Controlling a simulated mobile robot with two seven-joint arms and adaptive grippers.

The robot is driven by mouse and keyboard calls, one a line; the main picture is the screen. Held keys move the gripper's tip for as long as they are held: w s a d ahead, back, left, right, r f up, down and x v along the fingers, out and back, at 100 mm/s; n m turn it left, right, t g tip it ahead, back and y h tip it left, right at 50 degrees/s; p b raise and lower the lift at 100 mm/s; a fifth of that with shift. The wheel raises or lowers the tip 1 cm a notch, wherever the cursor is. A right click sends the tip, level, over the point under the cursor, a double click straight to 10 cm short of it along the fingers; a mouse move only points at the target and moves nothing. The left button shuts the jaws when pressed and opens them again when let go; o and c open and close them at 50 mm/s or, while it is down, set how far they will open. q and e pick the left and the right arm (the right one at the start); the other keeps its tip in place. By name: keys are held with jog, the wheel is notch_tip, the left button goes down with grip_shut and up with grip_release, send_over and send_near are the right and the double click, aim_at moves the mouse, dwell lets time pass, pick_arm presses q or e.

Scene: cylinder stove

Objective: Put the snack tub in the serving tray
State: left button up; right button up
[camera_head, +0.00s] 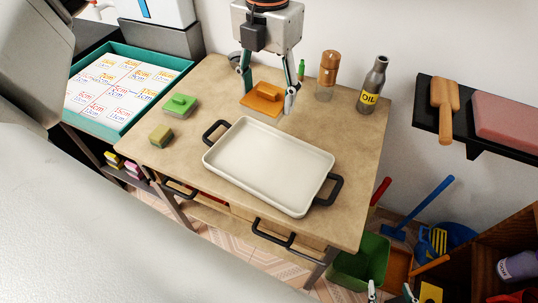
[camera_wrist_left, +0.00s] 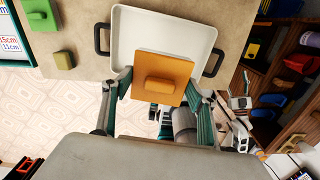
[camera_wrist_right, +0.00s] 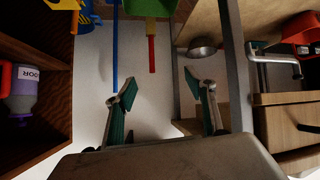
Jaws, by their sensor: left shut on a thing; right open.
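The snack tub (camera_head: 265,97), a square orange piece with a raised orange block on top, is between the fingers of my left gripper (camera_head: 268,92), which is shut on it. In the left wrist view the tub (camera_wrist_left: 162,80) hides part of the near side of the serving tray. It looks raised above the table; its exact height is unclear. The cream serving tray (camera_head: 268,165) with black handles lies empty on the table and also shows in the left wrist view (camera_wrist_left: 160,30). My right gripper (camera_wrist_right: 166,98) is open and empty, low right of the table.
A green-lidded tub (camera_head: 179,105) and a sponge (camera_head: 161,134) sit left of the tray. An oil bottle (camera_head: 373,85) and a wooden-topped grinder (camera_head: 327,75) stand at the back right. A wall shelf (camera_head: 424,125) and green bin (camera_head: 362,262) lie to the right.

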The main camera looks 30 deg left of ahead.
pick_arm(q)
jog(key=shift+r+n, duration=0.15)
jog(key=shift+n, duration=0.45)
jog(key=b, duration=0.2)
send_over(268, 163)
notch_tip(268, 163, down, 16)
jog(key=shift+r, duration=0.15)
notch_tip(268, 163, down, 4)
jog(key=shift+f, duration=0.1)
jog(key=o, duration=1.1)
jog(key=shift+o, duration=0.2)
